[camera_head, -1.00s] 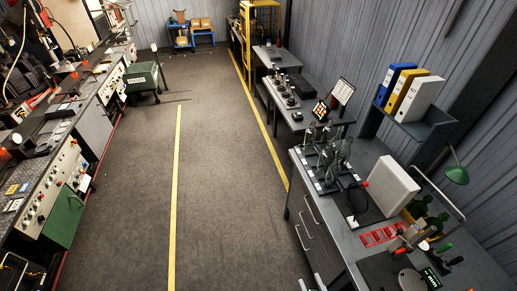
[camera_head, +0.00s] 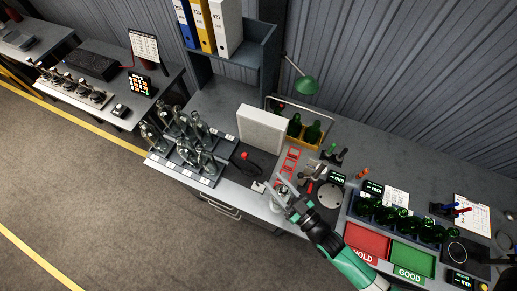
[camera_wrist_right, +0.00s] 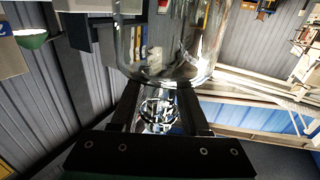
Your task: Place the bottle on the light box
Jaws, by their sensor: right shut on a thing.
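My right gripper (camera_head: 291,205) reaches in from the lower right and is shut on a clear glass bottle (camera_head: 282,190), over the bench's front part. In the right wrist view, the bottle (camera_wrist_right: 165,62) stands between the two dark fingers (camera_wrist_right: 160,100), with its narrower part between them and its wide body beyond the fingertips. The light box (camera_head: 263,130) is a white upright panel on the bench, up and left of the gripper. The bottle is apart from it. My left gripper is not in view.
Several clear bottles stand on a dark rack (camera_head: 190,150) left of the light box. A black cable (camera_head: 247,160) lies in front of it. Red frames (camera_head: 290,160) lie to its right. Green bottles (camera_head: 313,131), a red HOLD tray (camera_head: 366,243) and a green GOOD tray (camera_head: 411,258) are further right.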

